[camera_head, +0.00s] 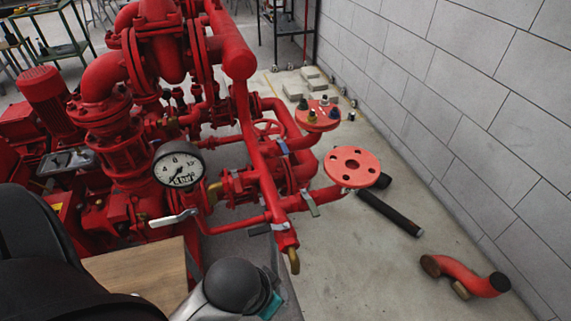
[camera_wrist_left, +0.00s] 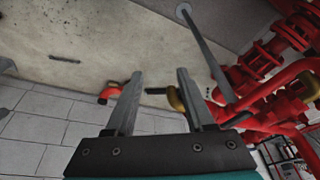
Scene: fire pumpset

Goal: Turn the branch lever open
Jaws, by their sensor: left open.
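The red branch pipework carries several small grey levers in the head view. One pale lever (camera_head: 173,218) sticks out left below the gauge. Another grey lever (camera_head: 310,203) hangs on the right branch, and a third (camera_head: 266,228) lies by the lower pipe end. I cannot tell which is the branch lever. A brass outlet (camera_head: 293,261) points down at that pipe end. In the left wrist view my left gripper (camera_wrist_left: 160,78) is open and empty. A brass part (camera_wrist_left: 175,98) shows between its fingers, close to the right one; contact is unclear. My right gripper is not in view.
A pressure gauge (camera_head: 179,165) stands in front of the pump. Red flanges (camera_head: 351,167), a black pipe (camera_head: 390,212) and a loose red elbow (camera_head: 466,275) are at the right. The block wall (camera_head: 480,110) bounds the right side. The floor before it is partly clear.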

